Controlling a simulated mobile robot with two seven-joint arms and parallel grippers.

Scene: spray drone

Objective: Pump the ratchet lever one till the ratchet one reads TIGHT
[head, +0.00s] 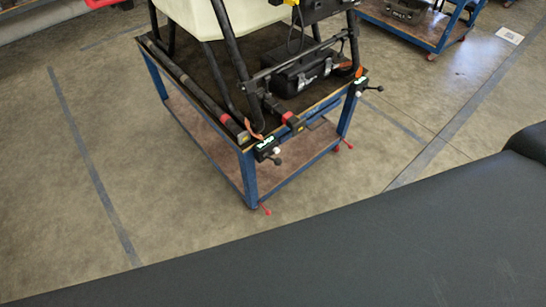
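Two small black ratchets sit at the near edge of a blue-framed cart (249,178). One ratchet (265,148) is at the near corner, with a small lit green-white display and a short lever (278,160) ending in a dark knob. The other ratchet (361,87) is at the right corner, with a similar lever (376,89). An orange strap runs by each. The display text is too small to read, and I cannot tell which ratchet is number one. Neither of my grippers is in view.
A drone with black legs (233,55) and a pale tank (220,15) stands on the cart. A black case (300,75) sits between its legs. Another blue cart (405,28) stands at the upper right. The floor left of the cart is clear. A large dark surface fills the lower right.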

